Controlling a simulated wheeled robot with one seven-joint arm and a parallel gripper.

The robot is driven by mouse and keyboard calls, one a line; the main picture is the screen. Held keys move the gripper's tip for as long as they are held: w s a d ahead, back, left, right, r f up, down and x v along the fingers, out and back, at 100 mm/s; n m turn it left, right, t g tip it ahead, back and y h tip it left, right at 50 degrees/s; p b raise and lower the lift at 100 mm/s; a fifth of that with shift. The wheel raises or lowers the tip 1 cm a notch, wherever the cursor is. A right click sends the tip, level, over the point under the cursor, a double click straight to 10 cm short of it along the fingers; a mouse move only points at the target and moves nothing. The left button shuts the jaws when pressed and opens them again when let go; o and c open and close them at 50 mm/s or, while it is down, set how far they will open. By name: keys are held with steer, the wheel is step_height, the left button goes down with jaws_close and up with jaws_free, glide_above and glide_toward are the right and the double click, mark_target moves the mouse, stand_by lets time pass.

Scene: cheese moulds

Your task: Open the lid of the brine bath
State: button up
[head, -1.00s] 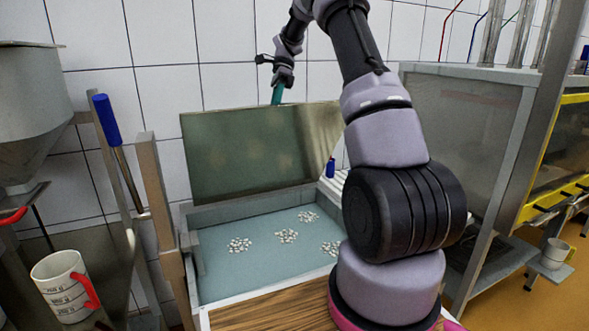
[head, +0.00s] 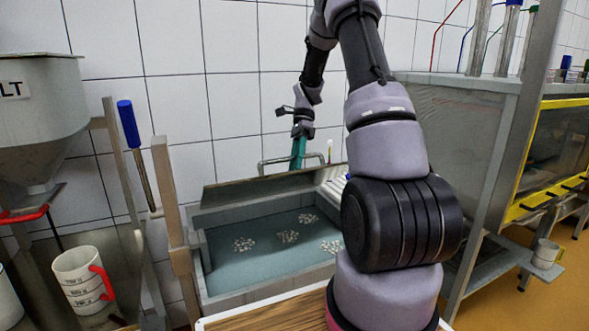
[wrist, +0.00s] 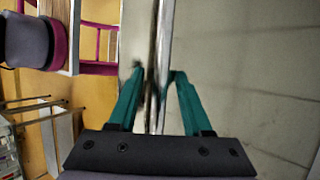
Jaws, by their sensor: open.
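The brine bath (head: 203,280) is an open grey tub of blue-green liquid with several clusters of white pieces in it. Its lid (head: 245,190) is at the tub's rear, off the liquid, and shows as a thin, nearly edge-on strip. I cannot tell which way it leans. A metal bar handle (head: 260,165) shows just above the lid's edge. My gripper (head: 298,158) points down at this handle. In the wrist view its teal fingers (wrist: 155,95) are open, with a pale metal bar or edge (wrist: 162,50) running between them. I cannot tell whether they touch.
A tiled wall (head: 230,60) stands close behind. A hopper (head: 40,110), a blue-handled tool (head: 128,125) and a measuring jug (head: 80,280) are at left. A steel cabinet (head: 470,125) stands at right. A wooden board (head: 270,318) lies in front.

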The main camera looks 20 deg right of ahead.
steer(key=shift+s+f, duration=0.6)
steer(key=shift+f, duration=0.05)
steer(key=shift+c, duration=0.3)
